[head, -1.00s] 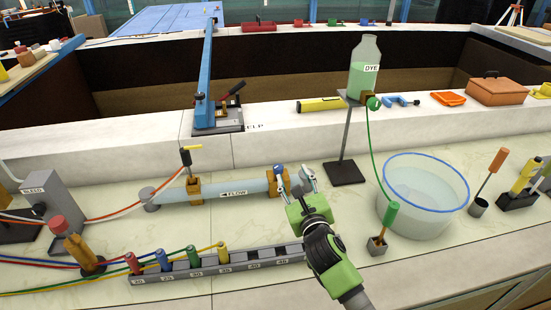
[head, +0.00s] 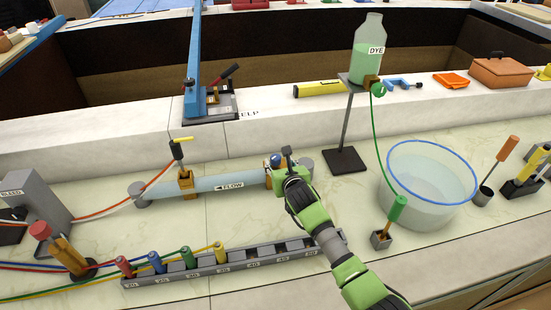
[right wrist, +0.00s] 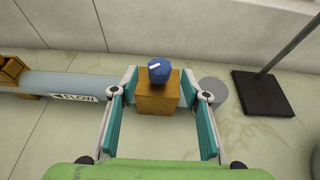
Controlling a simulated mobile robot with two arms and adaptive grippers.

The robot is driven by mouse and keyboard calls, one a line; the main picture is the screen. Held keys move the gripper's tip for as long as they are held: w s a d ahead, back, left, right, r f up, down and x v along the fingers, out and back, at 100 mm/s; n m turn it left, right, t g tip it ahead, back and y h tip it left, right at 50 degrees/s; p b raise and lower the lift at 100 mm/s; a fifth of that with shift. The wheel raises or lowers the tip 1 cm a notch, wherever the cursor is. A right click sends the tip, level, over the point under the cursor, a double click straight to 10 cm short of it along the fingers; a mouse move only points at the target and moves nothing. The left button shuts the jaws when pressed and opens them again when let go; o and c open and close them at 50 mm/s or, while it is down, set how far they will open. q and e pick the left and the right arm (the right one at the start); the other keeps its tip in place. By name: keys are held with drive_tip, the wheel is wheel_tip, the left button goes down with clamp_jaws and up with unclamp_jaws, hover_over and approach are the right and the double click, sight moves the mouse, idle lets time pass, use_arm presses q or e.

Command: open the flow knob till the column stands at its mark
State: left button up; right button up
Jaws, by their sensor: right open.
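The blue flow knob (head: 275,159) sits on a brass block at the right end of the pipe marked FLOW (head: 215,184). In the right wrist view the knob (right wrist: 160,70), with a white mark on top, stands on the brass block (right wrist: 157,98). My right gripper (head: 283,164) is open, and in the wrist view its two fingers stand on either side of the block and knob. I cannot tell whether they touch. In the head view the gripper partly hides the block. I cannot make out a column or its mark. My left gripper is out of view.
A numbered rack (head: 235,262) with several coloured plugs lies in front of the pipe. A stand's black base (head: 344,160) is right of the knob, under the DYE bottle (head: 367,50). A clear basin (head: 432,190) stands farther right. Bare bench lies between rack and pipe.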

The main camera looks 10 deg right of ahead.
sight(276, 158)
drive_tip(key=x, duration=0.2)
drive_tip(key=shift+w+f+b, duration=0.1)
drive_tip(key=shift+w+b, duration=0.15)
drive_tip(key=shift+b, duration=0.1)
drive_tip(key=shift+b+x, duration=0.3)
drive_tip(key=shift+x, duration=0.65)
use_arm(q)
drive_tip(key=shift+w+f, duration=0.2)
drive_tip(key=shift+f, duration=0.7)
use_arm(e)
drive_tip(key=shift+w+f, duration=0.25)
drive_tip(key=shift+w, duration=0.4)
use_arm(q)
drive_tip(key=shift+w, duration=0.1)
use_arm(e)
drive_tip(key=c, duration=1.1)
